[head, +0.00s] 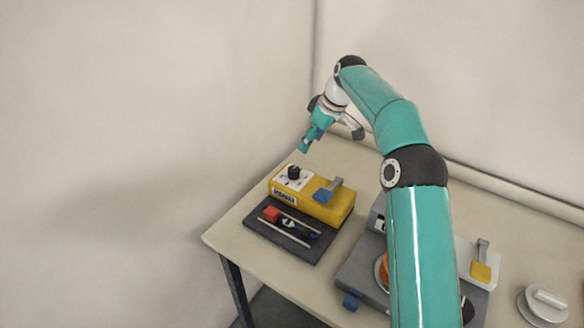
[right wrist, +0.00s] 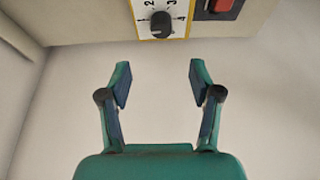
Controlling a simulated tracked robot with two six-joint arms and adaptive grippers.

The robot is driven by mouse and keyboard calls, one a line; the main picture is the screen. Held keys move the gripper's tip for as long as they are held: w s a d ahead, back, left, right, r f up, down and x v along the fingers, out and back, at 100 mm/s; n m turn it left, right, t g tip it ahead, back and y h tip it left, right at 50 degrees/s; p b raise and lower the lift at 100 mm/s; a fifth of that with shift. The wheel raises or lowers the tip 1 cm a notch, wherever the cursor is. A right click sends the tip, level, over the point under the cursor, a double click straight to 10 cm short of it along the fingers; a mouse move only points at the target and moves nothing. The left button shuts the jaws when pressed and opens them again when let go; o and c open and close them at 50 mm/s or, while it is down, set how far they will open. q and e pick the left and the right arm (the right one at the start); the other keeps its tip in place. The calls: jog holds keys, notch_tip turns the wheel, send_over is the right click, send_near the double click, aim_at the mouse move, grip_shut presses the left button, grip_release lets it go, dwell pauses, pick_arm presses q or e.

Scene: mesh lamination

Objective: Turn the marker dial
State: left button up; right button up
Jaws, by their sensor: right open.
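The marker dial is a black knob (head: 293,172) on a white plate at the left end of a yellow box (head: 322,206). In the right wrist view the knob (right wrist: 161,23) shows at the top, on a numbered white plate with a yellow border. My right gripper (head: 304,148) is above and a little behind the dial in the head view. In the right wrist view its two fingers (right wrist: 157,85) are apart with nothing between them. The knob lies beyond the fingertips, not touching them. My left gripper is not in view.
A blue-ended lever (head: 325,195) rises on the box. A grey machine (head: 358,267) stands right, partly hidden by my arm. The table's left strip (head: 228,230) is clear.

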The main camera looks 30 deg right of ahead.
aim_at(294, 169)
jog(key=p+x, duration=0.1)
jog(key=x, duration=1.3)
jog(key=shift+w+a+f, duration=0.1)
jog(key=c, duration=1)
jog(key=shift+d, duration=0.2)
jog(key=shift+c, duration=0.7)
jog(key=shift+a, duration=0.15)
